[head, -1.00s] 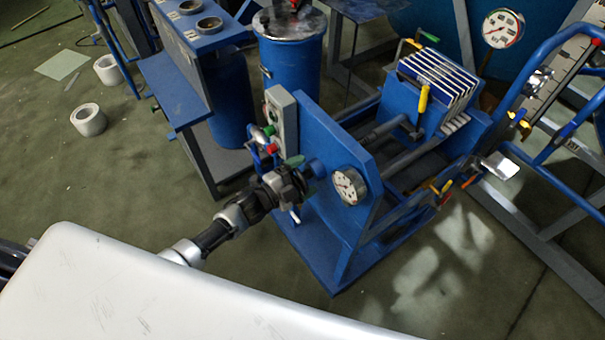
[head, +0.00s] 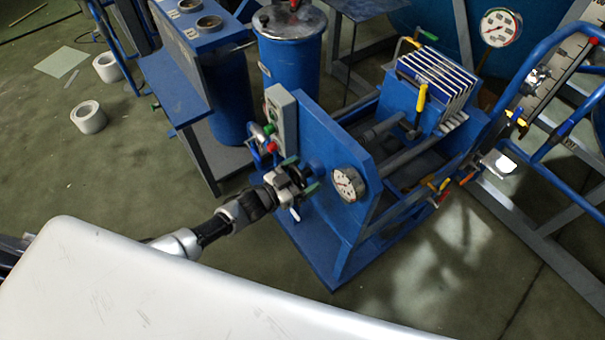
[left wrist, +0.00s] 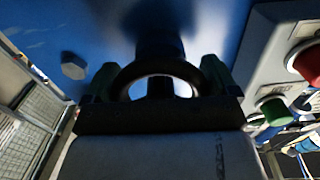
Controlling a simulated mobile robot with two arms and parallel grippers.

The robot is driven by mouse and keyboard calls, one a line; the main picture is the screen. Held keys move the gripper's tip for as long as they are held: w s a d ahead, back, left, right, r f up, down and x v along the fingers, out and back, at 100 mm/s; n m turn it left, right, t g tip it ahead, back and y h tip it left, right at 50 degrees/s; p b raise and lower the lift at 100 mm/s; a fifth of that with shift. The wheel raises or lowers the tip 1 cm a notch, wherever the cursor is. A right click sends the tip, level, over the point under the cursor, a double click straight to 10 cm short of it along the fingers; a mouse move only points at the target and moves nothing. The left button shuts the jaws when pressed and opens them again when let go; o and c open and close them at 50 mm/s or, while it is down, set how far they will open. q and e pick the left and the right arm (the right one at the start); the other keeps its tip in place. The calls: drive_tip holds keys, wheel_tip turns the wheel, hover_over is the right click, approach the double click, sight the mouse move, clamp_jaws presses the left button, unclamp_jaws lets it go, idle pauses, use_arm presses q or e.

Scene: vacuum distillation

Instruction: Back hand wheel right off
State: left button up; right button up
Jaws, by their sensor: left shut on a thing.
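My left gripper (head: 300,177) is at the front plate of the blue filter press (head: 335,245), left of the round white gauge. In the left wrist view my left gripper (left wrist: 160,78) has one green-tipped finger on each side of a dark round hand wheel (left wrist: 158,66), shut on it. The wheel stands in front of a blue plate, on a dark stem. In the head view the gripper mostly hides the wheel. My right gripper is not in view.
A grey control box (head: 282,115) with red and green buttons stands close beside the gripper; its red button (left wrist: 308,63) is near in the wrist view. The pressure gauge (head: 348,184) is just right of the gripper. Open floor (head: 120,195) lies to the left.

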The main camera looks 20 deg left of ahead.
use_arm(q)
drive_tip(key=n, duration=0.4)
drive_tip(key=shift+f+n, duration=0.1)
drive_tip(key=shift+n, duration=0.2)
drive_tip(key=shift+s+d+n+b, duration=0.15)
drive_tip(key=shift+n+b, duration=0.25)
drive_tip(key=shift+n, duration=2.1)
drive_tip(key=o, duration=0.7)
drive_tip(key=shift+c, duration=0.2)
drive_tip(key=v, duration=1)
drive_tip(key=shift+s+a, duration=0.25)
drive_tip(key=shift+a, duration=0.05)
